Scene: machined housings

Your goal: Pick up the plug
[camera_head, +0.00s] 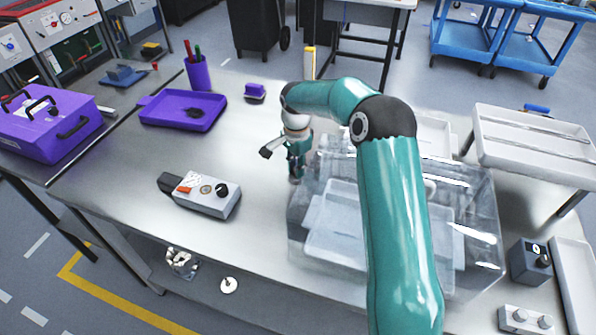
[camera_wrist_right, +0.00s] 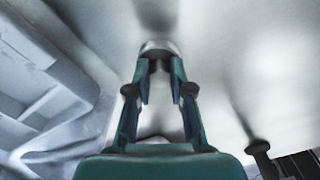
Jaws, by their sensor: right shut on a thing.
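The plug, a small grey metallic round piece, sits between my right fingertips in the wrist view (camera_wrist_right: 158,47). My right gripper (camera_wrist_right: 160,68) is shut on it from both sides. In the head view my right gripper (camera_head: 296,172) points down over the metal table, just left of the clear box. The plug is small there and mostly hidden by the fingers. Whether it touches the table is hard to tell. My left gripper is not in view.
A clear box (camera_head: 470,205) stands right of the gripper, partly behind my arm. A grey control box (camera_head: 205,196) lies to the left on the table (camera_head: 130,195). A purple tray (camera_head: 183,122) and a pen cup (camera_head: 197,75) stand farther back. The table's middle is clear.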

